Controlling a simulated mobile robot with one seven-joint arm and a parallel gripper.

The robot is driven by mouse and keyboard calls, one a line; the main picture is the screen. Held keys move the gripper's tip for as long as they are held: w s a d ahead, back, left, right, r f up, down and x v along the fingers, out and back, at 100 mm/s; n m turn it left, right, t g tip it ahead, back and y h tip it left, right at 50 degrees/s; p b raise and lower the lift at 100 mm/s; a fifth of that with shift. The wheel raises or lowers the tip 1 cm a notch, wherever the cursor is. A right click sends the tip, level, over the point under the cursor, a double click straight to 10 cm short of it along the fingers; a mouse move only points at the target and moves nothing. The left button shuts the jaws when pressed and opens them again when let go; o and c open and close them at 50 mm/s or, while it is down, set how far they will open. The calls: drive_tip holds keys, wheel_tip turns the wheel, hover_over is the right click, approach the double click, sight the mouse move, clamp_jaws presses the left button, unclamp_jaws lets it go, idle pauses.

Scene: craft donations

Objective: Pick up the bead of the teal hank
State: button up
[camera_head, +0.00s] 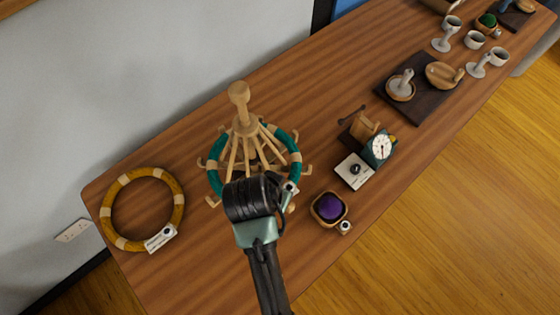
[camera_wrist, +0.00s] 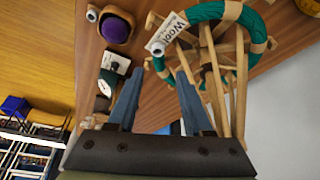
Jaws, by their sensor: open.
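The teal hank (camera_head: 295,165) is a ring wrapped with pale bands, held around a wooden swift (camera_head: 239,95). It also shows at the top of the wrist view (camera_wrist: 205,12). Its white tag (camera_wrist: 172,27), printed "Wool", hangs at the hank's edge. The bead (camera_wrist: 158,47), small and pale with a dark end, sits at the tag's near end. My gripper (camera_wrist: 160,74) is open and empty, and in the wrist view the bead appears just beyond the gap between the fingertips. In the head view my wrist covers the front of the swift and hides the fingers.
A mustard hank (camera_head: 109,215) with its own tag lies at left. A bowl with a purple ball (camera_head: 329,208) stands close at right. Behind it are a white card (camera_head: 354,171) and a clock (camera_head: 380,148). Wooden swift arms stand close to the right finger. Bare table lies in front.

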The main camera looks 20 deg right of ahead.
approach(289, 188)
drive_tip(key=shift+p+x, duration=0.3)
drive_tip(key=shift+x, duration=0.5)
drive_tip(key=shift+p+x, duration=0.55)
drive_tip(key=shift+x, duration=2.45)
clamp_jaws()
